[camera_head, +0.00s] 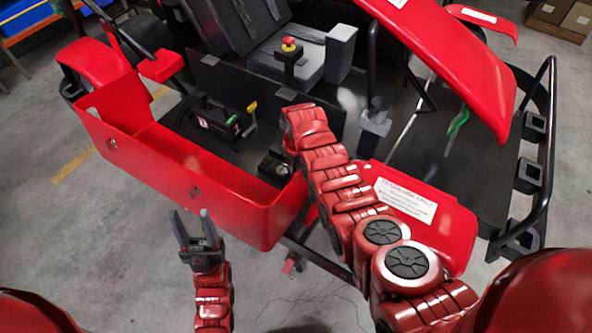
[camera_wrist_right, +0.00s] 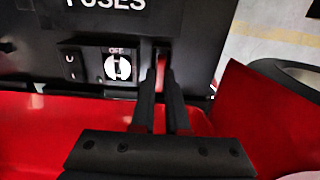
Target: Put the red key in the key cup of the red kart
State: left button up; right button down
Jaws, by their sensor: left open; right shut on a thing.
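The red kart (camera_head: 190,170) fills the middle of the head view. My right arm reaches over its red side panel, and my right gripper (camera_head: 276,165) is mostly hidden by the wrist there. In the right wrist view, my right gripper (camera_wrist_right: 168,82) is shut on a thin red piece (camera_wrist_right: 160,70), which looks like the red key. It is beside a black panel with a dial switch (camera_wrist_right: 118,67) marked OFF. A grey cup-like holder (camera_head: 376,120) stands on the kart floor; I cannot tell whether it is the key cup. My left gripper (camera_head: 193,226) is open and empty outside the kart.
A black box with a yellow part (camera_head: 227,122) sits inside the kart. A seat (camera_head: 290,60) with a red knob is behind it. A black tube frame (camera_head: 545,150) bounds the right side. Grey floor is clear at the left.

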jog(key=shift+f, duration=0.15)
jog(key=c, duration=0.9)
grip_release()
jog(key=shift+r, duration=0.2)
notch_tip(320, 180, up, 6)
jog(key=b, duration=0.2)
jog(key=shift+w+f+b, duration=0.1)
jog(key=shift+f+b, duration=0.1)
jog(key=shift+b, duration=0.2)
notch_tip(320, 180, up, 6)
jog(key=p, duration=0.3)
jog(key=shift+r+p, duration=0.25)
jog(key=shift+p, duration=0.05)
